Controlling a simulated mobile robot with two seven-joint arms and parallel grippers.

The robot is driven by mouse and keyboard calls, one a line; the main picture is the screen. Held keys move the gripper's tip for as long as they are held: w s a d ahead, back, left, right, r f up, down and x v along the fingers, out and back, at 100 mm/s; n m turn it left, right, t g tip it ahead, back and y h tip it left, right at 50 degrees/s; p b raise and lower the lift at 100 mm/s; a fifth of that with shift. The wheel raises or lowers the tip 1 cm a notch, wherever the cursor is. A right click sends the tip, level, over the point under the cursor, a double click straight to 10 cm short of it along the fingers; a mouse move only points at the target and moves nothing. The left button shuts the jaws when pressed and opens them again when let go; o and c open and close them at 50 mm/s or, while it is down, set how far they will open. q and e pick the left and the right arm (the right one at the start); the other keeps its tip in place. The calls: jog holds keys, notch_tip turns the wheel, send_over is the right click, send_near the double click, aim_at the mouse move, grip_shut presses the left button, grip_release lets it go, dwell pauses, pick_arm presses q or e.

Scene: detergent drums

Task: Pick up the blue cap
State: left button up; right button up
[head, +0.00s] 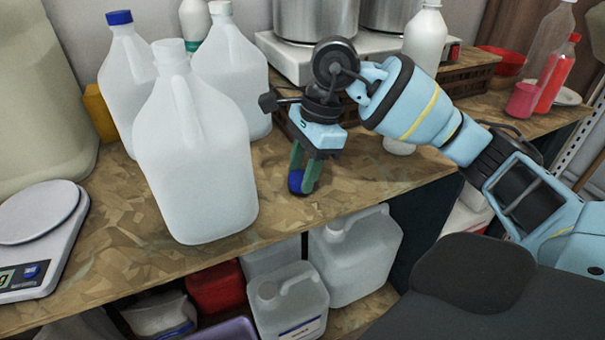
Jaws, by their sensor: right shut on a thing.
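A blue cap (297,181) is at the fingertips of my right gripper (303,178), low over the wooden worktop. The green fingers are shut on it from above. I cannot tell whether the cap still touches the worktop. Another blue cap (119,17) sits on a white jug (127,75) at the back left. My left gripper is not in view.
Two white-capped jugs (195,150) (232,70) stand left of my right gripper. A kitchen scale (40,235) is at the left front. Pots (315,20) on a hotplate and a white bottle (425,40) stand behind.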

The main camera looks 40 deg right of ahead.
notch_tip(320, 180, up, 3)
jog(key=shift+f, duration=0.2)
jog(key=s+a+r, duration=0.1)
jog(key=s+a, duration=0.8)
jog(key=s, duration=0.4)
jog(key=shift+b, duration=0.35)
jog(key=shift+a, duration=0.15)
